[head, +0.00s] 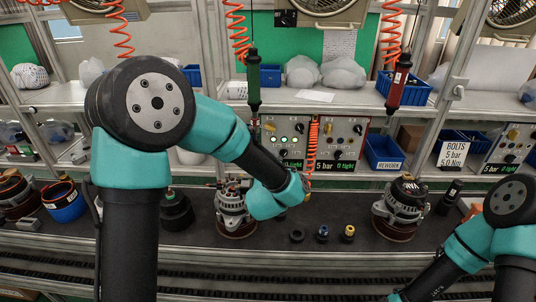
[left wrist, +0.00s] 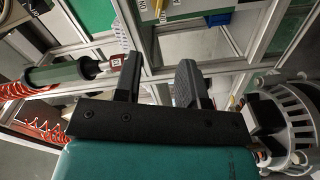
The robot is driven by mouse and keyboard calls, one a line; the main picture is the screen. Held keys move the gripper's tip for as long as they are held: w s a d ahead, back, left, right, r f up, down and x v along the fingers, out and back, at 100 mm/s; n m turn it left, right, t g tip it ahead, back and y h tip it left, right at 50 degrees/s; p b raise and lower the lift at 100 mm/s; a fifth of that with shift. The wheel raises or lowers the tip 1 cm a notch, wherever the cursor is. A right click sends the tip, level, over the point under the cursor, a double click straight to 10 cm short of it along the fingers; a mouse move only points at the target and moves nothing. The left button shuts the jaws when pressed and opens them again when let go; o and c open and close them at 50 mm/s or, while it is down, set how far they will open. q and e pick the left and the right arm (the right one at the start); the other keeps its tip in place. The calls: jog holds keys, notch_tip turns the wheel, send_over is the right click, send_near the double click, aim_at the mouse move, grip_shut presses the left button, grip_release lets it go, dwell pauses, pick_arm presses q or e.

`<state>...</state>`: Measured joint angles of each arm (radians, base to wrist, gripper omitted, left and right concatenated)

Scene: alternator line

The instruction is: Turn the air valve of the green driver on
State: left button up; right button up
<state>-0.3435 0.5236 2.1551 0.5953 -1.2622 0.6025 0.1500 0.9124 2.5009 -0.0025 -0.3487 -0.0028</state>
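The green driver (head: 253,82) hangs upright from an orange coiled hose in the head view. In the left wrist view its green body (left wrist: 62,74) lies sideways, left of my fingers. Below it stands a grey control panel (head: 287,122) with a yellow air valve (head: 269,126), lit buttons and a green display. A yellow valve handle beside an ON label (left wrist: 163,12) shows at the top of the left wrist view. My left gripper (left wrist: 157,78) is open, with nothing between its fingers; in the head view my arm hides the fingers. My right gripper is outside the view.
An orange hose (head: 312,145) hangs between the panels. Alternators (head: 231,208) (head: 401,208) and several small sockets (head: 322,233) stand on the dark bench.

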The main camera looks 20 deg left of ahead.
aim_at(271, 130)
pick_arm(q)
jog(key=x, duration=1.7)
jog(key=shift+w+a, duration=0.15)
jog(key=shift+w, duration=0.05)
jog(key=shift+c, duration=0.3)
grip_shut()
